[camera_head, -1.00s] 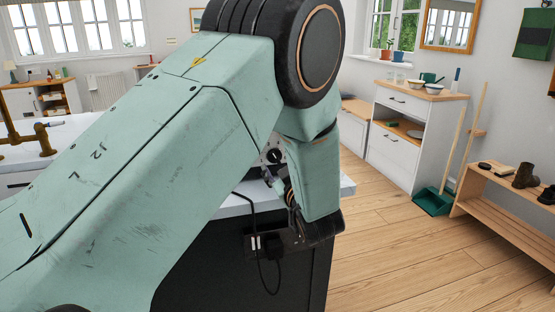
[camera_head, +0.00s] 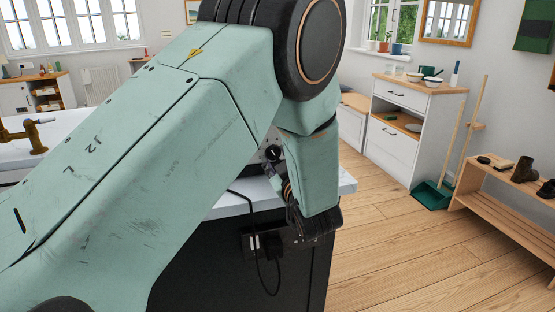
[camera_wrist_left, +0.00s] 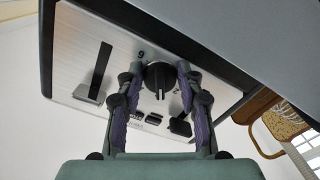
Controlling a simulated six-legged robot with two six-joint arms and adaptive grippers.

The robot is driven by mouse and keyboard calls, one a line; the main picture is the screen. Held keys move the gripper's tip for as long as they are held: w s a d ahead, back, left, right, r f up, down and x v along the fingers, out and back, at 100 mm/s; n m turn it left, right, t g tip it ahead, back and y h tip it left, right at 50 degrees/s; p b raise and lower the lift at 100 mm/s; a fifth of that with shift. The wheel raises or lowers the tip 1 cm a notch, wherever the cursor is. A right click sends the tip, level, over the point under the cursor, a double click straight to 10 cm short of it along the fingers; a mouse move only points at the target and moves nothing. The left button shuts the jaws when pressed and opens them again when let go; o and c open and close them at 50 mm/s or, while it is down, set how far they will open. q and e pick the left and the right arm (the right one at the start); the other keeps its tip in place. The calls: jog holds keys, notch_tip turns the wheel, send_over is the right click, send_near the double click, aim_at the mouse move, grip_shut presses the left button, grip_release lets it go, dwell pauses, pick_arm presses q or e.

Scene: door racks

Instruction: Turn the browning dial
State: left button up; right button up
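The browning dial is a round black knob (camera_wrist_left: 158,77) on the toaster's brushed metal face (camera_wrist_left: 115,35), seen from below in the left wrist view. Numbers are printed around it. In the head view the dial (camera_head: 273,153) shows as a small dark knob with a white mark, just left of my wrist. My left gripper (camera_wrist_left: 160,70) has its two fingers apart, one tip on each side of the dial. Whether the pads touch it is not clear. In the head view my left arm hides most of the toaster and the fingers. My right gripper is not in view.
The toaster is at the end of a white-topped counter (camera_head: 235,203) with a dark side. A power socket with a black cable (camera_head: 262,243) is below the worktop edge. A lever (camera_wrist_left: 98,75) and buttons (camera_wrist_left: 150,118) are beside the dial. Wooden floor (camera_head: 400,255) is open to the right.

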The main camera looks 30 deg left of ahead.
pick_arm(q)
jog(key=shift+s+r, duration=0.15)
jog(key=c, duration=0.6)
jog(key=shift+r+m+p, duration=0.1)
jog(key=shift+m+p, duration=0.6)
jog(key=shift+p, duration=0.05)
jog(key=o, duration=1.1)
notch_tip(320, 180, up, 10)
jog(key=shift+f, duration=0.1)
